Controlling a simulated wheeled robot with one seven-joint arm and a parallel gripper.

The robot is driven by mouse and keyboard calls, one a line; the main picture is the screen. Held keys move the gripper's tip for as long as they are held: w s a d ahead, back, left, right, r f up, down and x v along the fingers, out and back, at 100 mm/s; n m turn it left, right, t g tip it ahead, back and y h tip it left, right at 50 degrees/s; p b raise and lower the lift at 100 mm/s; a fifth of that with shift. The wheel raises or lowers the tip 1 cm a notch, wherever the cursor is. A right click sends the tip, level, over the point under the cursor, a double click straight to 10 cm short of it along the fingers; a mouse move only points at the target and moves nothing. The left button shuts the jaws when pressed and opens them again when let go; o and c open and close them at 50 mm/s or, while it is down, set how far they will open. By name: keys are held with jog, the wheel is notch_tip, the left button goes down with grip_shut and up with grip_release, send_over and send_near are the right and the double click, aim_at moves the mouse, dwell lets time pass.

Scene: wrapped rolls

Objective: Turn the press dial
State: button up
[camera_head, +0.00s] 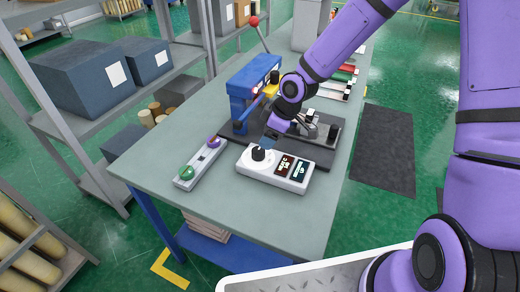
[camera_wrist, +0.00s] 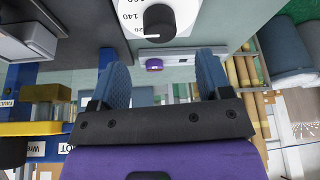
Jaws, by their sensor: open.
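The press dial (camera_head: 259,153) is a black knob on the left end of a white control box (camera_head: 254,171) at the table's front. In the wrist view the black knob (camera_wrist: 159,22) sits at the top, on a white face with printed numbers, 140 among them. My gripper (camera_head: 267,143) is just above and behind the knob in the head view, partly hidden by my wrist. In the wrist view my gripper (camera_wrist: 160,65) shows two blue fingers spread apart with nothing between them. The knob lies beyond the fingertips, and I see no contact there.
A blue press (camera_head: 243,97) with a red-knobbed lever (camera_head: 255,21) stands behind. A narrow panel with a green button (camera_head: 187,172) lies left of the box. The grey table (camera_head: 240,213) is bare in front. Shelves with dark boxes (camera_head: 85,78) stand at left.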

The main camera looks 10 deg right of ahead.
aim_at(259, 150)
jog(key=shift+x, duration=3.8)
jog(key=c, duration=0.9)
